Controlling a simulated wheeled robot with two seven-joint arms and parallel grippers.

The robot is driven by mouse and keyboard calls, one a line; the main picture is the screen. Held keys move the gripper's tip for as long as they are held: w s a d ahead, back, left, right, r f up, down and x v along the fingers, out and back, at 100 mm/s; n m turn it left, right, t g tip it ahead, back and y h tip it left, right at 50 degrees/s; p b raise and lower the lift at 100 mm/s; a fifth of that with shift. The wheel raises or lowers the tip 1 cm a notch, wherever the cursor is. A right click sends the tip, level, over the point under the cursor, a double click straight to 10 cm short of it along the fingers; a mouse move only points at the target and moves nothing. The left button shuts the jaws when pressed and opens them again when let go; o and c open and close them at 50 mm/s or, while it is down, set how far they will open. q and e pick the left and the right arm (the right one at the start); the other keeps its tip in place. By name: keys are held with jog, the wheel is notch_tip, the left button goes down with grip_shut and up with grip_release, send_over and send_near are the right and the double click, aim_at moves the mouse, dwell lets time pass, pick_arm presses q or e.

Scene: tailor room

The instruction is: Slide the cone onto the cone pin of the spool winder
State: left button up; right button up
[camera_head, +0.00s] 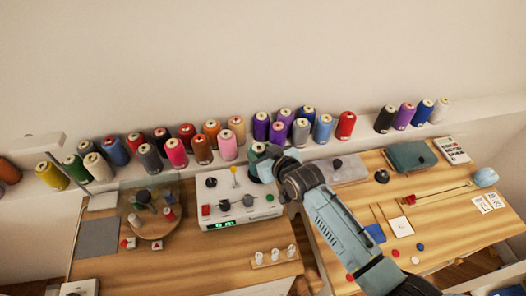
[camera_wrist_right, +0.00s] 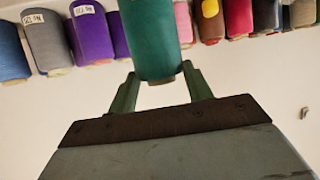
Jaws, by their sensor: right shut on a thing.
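My right gripper (camera_head: 270,160) is above the right back corner of the spool winder (camera_head: 262,213), a white box with a green lit display. It is shut on a green cone (camera_wrist_right: 152,38), which shows large between the two fingers in the right wrist view. In the head view the cone (camera_head: 258,149) is small and partly hidden by the gripper. Several small posts and knobs stand on the winder's top, including a yellow-topped one (camera_head: 234,171) and a dark one (camera_head: 211,182); I cannot tell which is the cone pin. My left gripper is not in view.
Many coloured thread cones stand on the shelf behind the tables, including a pink one (camera_head: 228,145). A round wooden stand (camera_head: 155,222) with small parts is left of the winder. A wooden strip with white pieces (camera_head: 260,258) lies in front. My right arm crosses the gap between tables.

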jog(key=shift+f+b, duration=0.45)
jog(key=shift+f, duration=0.25)
jog(key=o, duration=1.4)
jog(key=p+v, duration=0.1)
jog(key=v, duration=1.2)
jog(key=shift+s, duration=0.15)
